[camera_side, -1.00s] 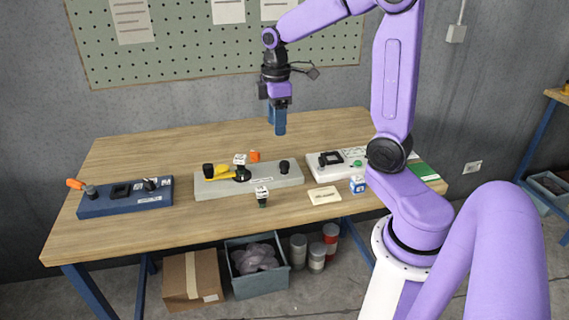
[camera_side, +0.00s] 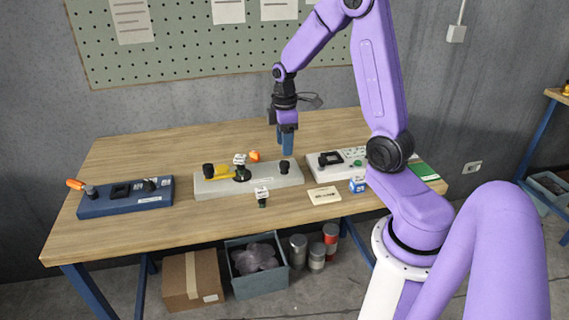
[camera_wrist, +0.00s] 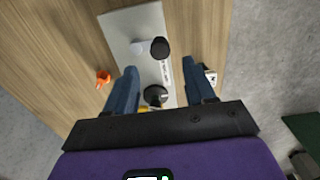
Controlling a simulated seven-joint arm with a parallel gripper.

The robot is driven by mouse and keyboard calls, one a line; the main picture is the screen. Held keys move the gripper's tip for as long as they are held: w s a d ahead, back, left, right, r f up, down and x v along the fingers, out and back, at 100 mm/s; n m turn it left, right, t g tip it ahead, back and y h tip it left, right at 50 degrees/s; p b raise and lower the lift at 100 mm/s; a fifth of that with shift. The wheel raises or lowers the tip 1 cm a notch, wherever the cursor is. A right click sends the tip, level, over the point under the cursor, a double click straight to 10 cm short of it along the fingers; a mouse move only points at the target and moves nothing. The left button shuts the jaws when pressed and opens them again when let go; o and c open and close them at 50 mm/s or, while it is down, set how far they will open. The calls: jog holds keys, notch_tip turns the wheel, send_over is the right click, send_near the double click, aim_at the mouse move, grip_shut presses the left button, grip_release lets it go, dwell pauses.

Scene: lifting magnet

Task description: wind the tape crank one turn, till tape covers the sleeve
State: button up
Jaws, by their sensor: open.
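On the middle grey base (camera_side: 275,179), a yellow arm (camera_side: 221,172) with a black knob (camera_side: 208,170) joins a black post (camera_side: 242,175). A second black knob (camera_side: 284,167) stands near the base's right end and also shows in the wrist view (camera_wrist: 160,47). I cannot tell for sure which part is the tape crank; no tape or sleeve is clear. My gripper (camera_side: 287,151) is open and empty, above and behind the grey base's right part. The wrist view shows its two blue fingers (camera_wrist: 160,72) apart.
A loose orange piece (camera_side: 254,156) lies behind the grey base. A dark block with a white label (camera_side: 262,197) stands in front. A white base (camera_side: 325,170), a card (camera_side: 324,195) and a blue box (camera_side: 357,185) are at right. The front table edge is clear.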

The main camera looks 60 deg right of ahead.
aim_at(284, 163)
notch_tip(284, 163, down, 8)
jog(key=shift+r, duration=0.15)
dwell(0.4)
grip_shut()
